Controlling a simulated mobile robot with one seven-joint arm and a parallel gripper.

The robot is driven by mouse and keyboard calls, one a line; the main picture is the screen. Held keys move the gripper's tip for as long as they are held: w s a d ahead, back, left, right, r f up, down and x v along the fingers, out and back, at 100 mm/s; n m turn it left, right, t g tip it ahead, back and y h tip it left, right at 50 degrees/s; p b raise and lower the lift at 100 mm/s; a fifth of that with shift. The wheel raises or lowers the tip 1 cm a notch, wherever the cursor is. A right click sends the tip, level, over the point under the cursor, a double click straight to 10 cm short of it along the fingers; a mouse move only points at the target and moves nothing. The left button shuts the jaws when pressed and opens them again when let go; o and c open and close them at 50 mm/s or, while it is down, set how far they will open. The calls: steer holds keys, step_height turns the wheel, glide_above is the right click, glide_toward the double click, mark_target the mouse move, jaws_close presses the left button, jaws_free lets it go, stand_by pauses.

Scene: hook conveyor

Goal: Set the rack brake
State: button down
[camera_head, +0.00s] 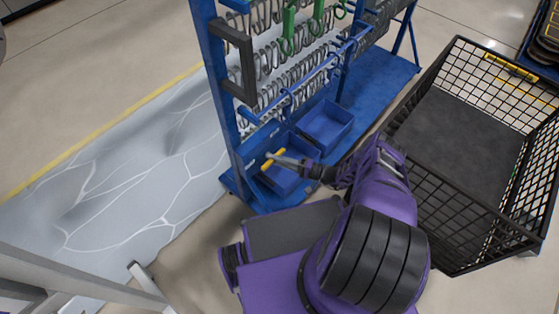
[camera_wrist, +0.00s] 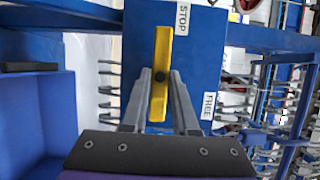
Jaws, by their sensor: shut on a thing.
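The brake lever (camera_wrist: 161,72) is a yellow bar with a dark spot near its middle, on a blue plate (camera_wrist: 201,70) of the rack. In the wrist view it runs up and down the picture, beside a STOP label (camera_wrist: 182,17) at upper right and a FREE label (camera_wrist: 208,106) at lower right. My gripper (camera_wrist: 160,80) is shut on the lever, one finger on each side. In the head view the yellow lever (camera_head: 273,158) shows at the rack's near lower end, with my gripper (camera_head: 279,159) at it. The lever's mounting is hidden.
The blue rack (camera_head: 225,90) carries many hooks and a dark handle (camera_head: 238,62). Blue bins (camera_head: 328,124) sit on its lower part. A black wire crate (camera_head: 447,215) stands close to the right of my arm. A pale floor mat (camera_head: 130,180) lies at left.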

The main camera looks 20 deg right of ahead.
steer(key=c, duration=0.7)
jaws_free()
